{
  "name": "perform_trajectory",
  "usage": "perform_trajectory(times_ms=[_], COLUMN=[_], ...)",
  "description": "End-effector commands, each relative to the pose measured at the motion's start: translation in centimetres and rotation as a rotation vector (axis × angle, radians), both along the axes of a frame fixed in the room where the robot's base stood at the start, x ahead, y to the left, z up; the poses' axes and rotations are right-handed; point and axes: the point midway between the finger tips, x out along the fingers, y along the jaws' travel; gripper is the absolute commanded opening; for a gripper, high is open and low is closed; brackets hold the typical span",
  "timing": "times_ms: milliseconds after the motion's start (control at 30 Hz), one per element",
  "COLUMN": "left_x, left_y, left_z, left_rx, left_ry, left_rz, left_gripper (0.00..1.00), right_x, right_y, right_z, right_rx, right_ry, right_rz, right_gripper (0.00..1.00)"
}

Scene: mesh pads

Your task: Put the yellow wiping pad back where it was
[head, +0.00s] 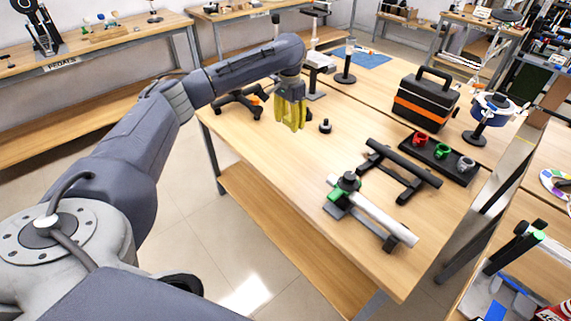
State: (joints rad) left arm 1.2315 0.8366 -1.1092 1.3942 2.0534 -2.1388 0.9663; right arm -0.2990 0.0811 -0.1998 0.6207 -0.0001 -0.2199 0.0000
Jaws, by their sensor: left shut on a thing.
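My left gripper (291,98) reaches in from the left and points down over the left back part of the wooden table (290,170). It is shut on the yellow wiping pad (290,118), which hangs limp and creased below and around the fingers. The pad appears to be above the table top; its exact height is hard to tell. The fingertips are partly hidden by the pad. My right gripper is not in view.
A small black knob-like piece (325,126) stands just right of the pad. A black stand base (240,101) is to its left. A white tube (375,213), a black bar stand (400,168) and a toolbox (424,108) stand farther right. The table's front left is clear.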

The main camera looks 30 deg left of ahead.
Motion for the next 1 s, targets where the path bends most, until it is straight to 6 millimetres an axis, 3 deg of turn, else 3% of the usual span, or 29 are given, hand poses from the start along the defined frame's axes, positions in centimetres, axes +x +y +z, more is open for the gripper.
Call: perform_trajectory(times_ms=[400,600,800,1000], left_x=[-0.2,-0.1,-0.1,-0.1], left_y=[0.0,0.0,0.0,0.0], left_z=[-9.1,-12.7,-14.6,-15.2], left_rx=[0.003,0.002,0.004,0.004], left_ry=[0.006,0.005,0.002,0.002], left_rz=[0.0,0.0,-0.002,-0.002], left_gripper=[0.28,0.28,0.28,0.28], right_x=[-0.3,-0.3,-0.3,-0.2], right_y=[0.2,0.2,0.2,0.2], right_z=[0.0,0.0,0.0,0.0], right_rx=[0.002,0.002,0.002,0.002], right_ry=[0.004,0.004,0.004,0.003], right_rz=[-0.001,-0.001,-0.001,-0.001], right_gripper=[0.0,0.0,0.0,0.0])
